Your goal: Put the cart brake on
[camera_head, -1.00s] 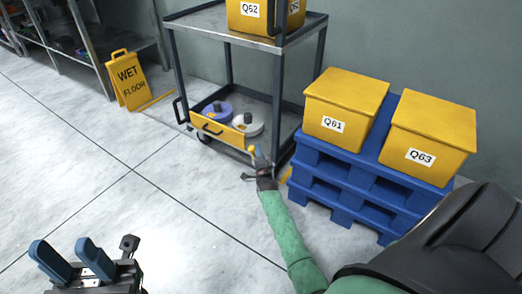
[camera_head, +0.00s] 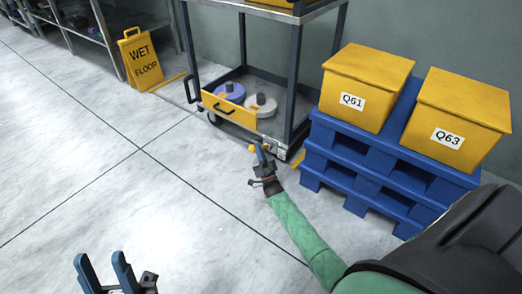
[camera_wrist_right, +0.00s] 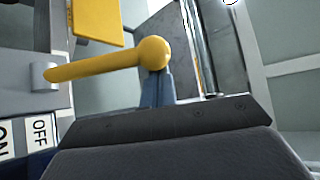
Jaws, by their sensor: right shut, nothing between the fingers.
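The grey cart (camera_head: 296,80) stands at the back, with a yellow brake lever (camera_head: 252,148) low at its near right corner. In the right wrist view the yellow lever (camera_wrist_right: 105,63) runs right from a grey pivot to a ball knob, nearly level. ON and OFF labels (camera_wrist_right: 40,130) sit below the pivot. My right gripper (camera_head: 262,153) is at the knob. Its blue fingers (camera_wrist_right: 157,85) are shut with nothing between them, just behind or beside the knob; contact is unclear. My left gripper (camera_head: 100,262) is open and empty, low at the left, far from the cart.
The cart's lower shelf holds a purple reel (camera_head: 228,92), a white reel (camera_head: 261,105) and a yellow panel (camera_head: 229,109). Blue pallets (camera_head: 385,165) with yellow boxes Q61 (camera_head: 352,101) and Q63 (camera_head: 447,137) stand right. A wet-floor sign (camera_head: 141,62) stands left. The left floor is clear.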

